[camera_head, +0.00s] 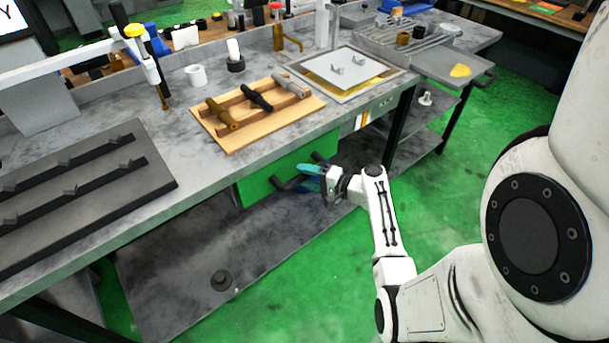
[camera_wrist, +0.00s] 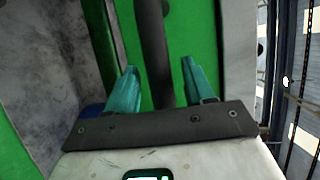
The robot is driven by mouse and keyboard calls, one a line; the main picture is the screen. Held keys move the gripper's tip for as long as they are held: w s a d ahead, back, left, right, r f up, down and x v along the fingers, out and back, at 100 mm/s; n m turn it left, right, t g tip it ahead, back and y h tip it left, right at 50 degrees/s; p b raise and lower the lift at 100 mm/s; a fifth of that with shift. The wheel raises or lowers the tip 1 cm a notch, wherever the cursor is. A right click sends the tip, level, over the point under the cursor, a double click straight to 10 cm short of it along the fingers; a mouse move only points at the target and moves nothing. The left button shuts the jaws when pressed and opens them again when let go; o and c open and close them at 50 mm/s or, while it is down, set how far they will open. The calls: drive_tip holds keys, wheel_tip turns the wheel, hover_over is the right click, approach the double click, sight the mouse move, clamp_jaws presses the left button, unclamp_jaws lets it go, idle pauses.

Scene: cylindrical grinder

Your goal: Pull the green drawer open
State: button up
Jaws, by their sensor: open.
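The green drawer (camera_head: 262,182) hangs under the workbench top, its front facing my arm. Its dark bar handle (camera_head: 284,186) stands out from the front and is partly hidden behind my gripper. My gripper (camera_head: 308,177) with teal fingers is at the handle, in front of the drawer. In the wrist view my gripper (camera_wrist: 160,90) is open, and the dark handle (camera_wrist: 152,45) runs between its two fingers with gaps on both sides. The green drawer front (camera_wrist: 190,38) lies behind the handle.
The grey workbench (camera_head: 200,160) overhangs the drawer. A lower shelf (camera_head: 225,245) lies beneath it, with a small dark round part (camera_head: 221,280). A wooden rack (camera_head: 240,135) with several tools sits on the bench top. The green floor (camera_head: 480,200) to the right is clear.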

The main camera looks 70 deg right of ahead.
drive_tip(key=shift+w+f, duration=0.1)
drive_tip(key=shift+w, duration=0.35)
clamp_jaws()
idle(0.4)
